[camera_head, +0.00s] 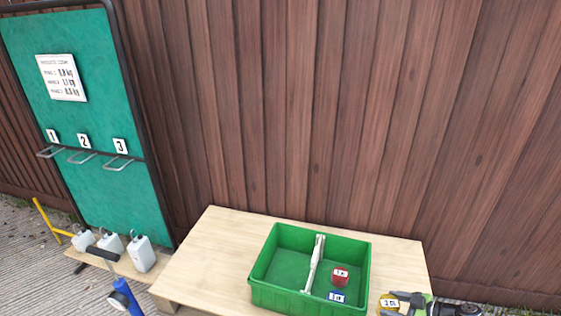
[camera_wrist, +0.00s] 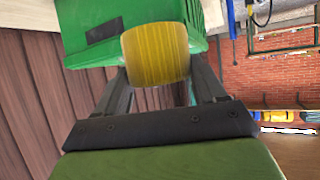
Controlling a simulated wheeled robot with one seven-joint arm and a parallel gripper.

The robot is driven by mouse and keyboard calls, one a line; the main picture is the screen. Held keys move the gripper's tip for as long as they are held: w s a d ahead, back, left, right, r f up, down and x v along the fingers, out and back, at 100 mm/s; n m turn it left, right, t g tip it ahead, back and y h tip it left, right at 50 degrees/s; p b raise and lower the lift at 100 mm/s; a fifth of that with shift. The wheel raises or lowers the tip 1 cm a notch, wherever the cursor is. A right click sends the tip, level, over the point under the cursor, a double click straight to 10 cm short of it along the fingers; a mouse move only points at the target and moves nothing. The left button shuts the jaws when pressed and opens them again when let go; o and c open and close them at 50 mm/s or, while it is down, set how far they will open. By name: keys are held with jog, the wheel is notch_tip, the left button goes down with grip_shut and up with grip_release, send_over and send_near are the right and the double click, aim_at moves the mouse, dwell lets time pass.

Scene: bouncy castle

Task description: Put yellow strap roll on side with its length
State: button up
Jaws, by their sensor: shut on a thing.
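The yellow strap roll (camera_wrist: 155,52) is between the two fingers of my gripper (camera_wrist: 158,78) in the wrist view, and the gripper is shut on it. In the head view the yellow roll (camera_head: 389,304), with a white label, shows at the lower right beside my gripper (camera_head: 402,299). It is to the right of the green crate (camera_head: 262,284), outside its wall. A white divider (camera_head: 314,262) splits the crate into two sides. A red roll (camera_head: 340,277) and a blue roll (camera_head: 337,297), both labelled, sit in the right side. The left side is empty. The label print is too small to read surely.
The crate stands on a wooden table (camera_head: 208,262) against a brown plank fence (camera_head: 330,120). A green board (camera_head: 85,100) with a sign (camera_head: 61,77) and numbered hooks stands at left. White jugs (camera_head: 141,254) stand below it. The table's left part is bare.

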aim_at(380, 302)
jog(key=a+r, duration=0.1)
jog(key=r, duration=0.1)
jog(key=w+a+r, duration=0.1)
jog(key=r, duration=0.2)
jog(key=a+r, duration=0.1)
jog(key=r, duration=0.2)
jog(key=shift+w+a+r, duration=0.1)
jog(key=shift+w+a, duration=0.05)
jog(key=shift+a, duration=0.25)
jog(key=s+a+r, duration=0.3)
jog(key=a+r, duration=0.4)
jog(key=s+a+r, duration=0.4)
jog(key=a+r, duration=0.3)
jog(key=a, duration=0.1)
notch_tip(380, 302, up, 8)
jog(key=p, duration=1.3)
jog(key=shift+f, duration=0.15)
jog(key=shift+a+f, duration=0.15)
jog(key=shift+f, duration=0.05)
